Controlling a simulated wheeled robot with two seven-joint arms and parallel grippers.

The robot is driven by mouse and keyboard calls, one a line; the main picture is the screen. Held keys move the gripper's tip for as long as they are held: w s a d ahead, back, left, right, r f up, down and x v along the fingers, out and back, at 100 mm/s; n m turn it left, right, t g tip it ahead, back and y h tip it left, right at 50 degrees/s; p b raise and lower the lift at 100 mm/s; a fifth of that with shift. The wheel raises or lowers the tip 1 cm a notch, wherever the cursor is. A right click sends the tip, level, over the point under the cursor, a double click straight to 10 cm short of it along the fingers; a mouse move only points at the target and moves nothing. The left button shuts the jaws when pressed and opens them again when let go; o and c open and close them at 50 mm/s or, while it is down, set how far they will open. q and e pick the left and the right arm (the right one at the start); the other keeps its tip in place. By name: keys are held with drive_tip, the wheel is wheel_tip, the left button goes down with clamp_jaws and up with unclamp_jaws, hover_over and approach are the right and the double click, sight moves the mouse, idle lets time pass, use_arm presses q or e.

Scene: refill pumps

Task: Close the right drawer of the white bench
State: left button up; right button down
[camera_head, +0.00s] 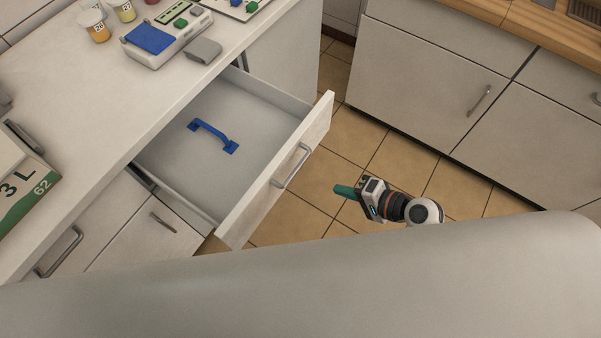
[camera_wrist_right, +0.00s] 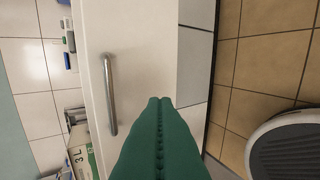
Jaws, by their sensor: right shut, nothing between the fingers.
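The right drawer (camera_head: 262,186) of the white bench (camera_head: 68,95) is pulled far out in the head view. A blue handle-shaped piece (camera_head: 213,134) lies inside it. The drawer front has a metal bar handle (camera_head: 292,166), which also shows in the right wrist view (camera_wrist_right: 110,95). My right gripper (camera_head: 340,190) is in front of the drawer front, to its right in the head view, apart from it. Its green fingers (camera_wrist_right: 160,102) are shut and empty, pointing toward the drawer front beside the handle. My left gripper is not in view.
Cups (camera_head: 97,27), a device with a blue pad (camera_head: 152,40) and a green-and-white box (camera_head: 25,180) stand on the bench top. Another cabinet (camera_head: 425,85) with a wooden top is at the right. Tiled floor (camera_head: 400,165) lies open between them.

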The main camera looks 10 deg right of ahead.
approach(290, 171)
wheel_tip(290, 171, down, 3)
drive_tip(key=w+a, duration=0.1)
drive_tip(key=w+a+p, duration=0.2)
drive_tip(key=shift+w+a+f, duration=0.1)
drive_tip(key=shift+a+f, duration=0.15)
drive_tip(key=shift+w+a, duration=0.25)
drive_tip(key=shift+a, duration=0.05)
